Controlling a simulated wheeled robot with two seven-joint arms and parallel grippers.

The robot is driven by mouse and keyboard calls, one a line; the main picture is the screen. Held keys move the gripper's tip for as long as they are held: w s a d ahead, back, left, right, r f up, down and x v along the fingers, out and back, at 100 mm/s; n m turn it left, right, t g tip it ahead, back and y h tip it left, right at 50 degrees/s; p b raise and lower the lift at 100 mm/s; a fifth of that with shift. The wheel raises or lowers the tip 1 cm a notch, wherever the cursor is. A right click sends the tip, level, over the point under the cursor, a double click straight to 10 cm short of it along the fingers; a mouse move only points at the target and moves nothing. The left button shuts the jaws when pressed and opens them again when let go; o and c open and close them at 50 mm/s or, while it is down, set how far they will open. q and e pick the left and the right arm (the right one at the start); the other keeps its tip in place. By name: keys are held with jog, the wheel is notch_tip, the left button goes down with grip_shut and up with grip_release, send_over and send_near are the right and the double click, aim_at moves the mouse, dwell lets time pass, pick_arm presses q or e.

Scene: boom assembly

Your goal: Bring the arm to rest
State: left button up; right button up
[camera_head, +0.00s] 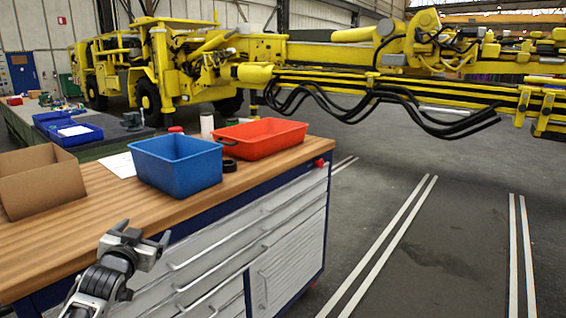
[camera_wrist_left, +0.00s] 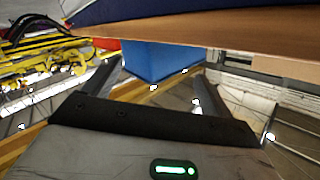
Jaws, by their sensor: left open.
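My left arm comes in at the bottom left of the head view. Its gripper (camera_head: 144,233) is in front of the workbench's (camera_head: 90,208) near edge, beside the grey drawers. The jaws are open with nothing between them. In the left wrist view the two dark fingers of the gripper (camera_wrist_left: 158,72) stand apart, with a blue bin (camera_wrist_left: 155,58) behind them and the wooden bench edge above. My right arm and gripper are not in view.
A blue bin (camera_head: 177,168), a red tray (camera_head: 262,139) and an open cardboard box (camera_head: 42,182) stand on the bench. A dark ring (camera_head: 229,165) lies beside the blue bin. A large yellow machine (camera_head: 300,52) stretches across the back. The floor at right is clear.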

pick_arm(q)
jog(key=s+d+f+g+h, duration=0.1)
jog(key=s+d+f+g, duration=0.1)
jog(key=s+d+f, duration=0.5)
jog(key=s+d+f+g+h, duration=0.1)
jog(key=s+d+f+h, duration=0.15)
jog(key=s+f, duration=0.8)
jog(key=s+d+f+g, duration=0.2)
jog(key=s+d+f, duration=0.1)
jog(key=s, duration=0.6)
jog(key=s+d+f+g, duration=0.1)
jog(key=s+d+f, duration=0.3)
jog(key=s, duration=0.6)
jog(key=shift+s+d+f+g, duration=0.2)
jog(key=shift+f+g, duration=0.1)
jog(key=shift+g, duration=0.1)
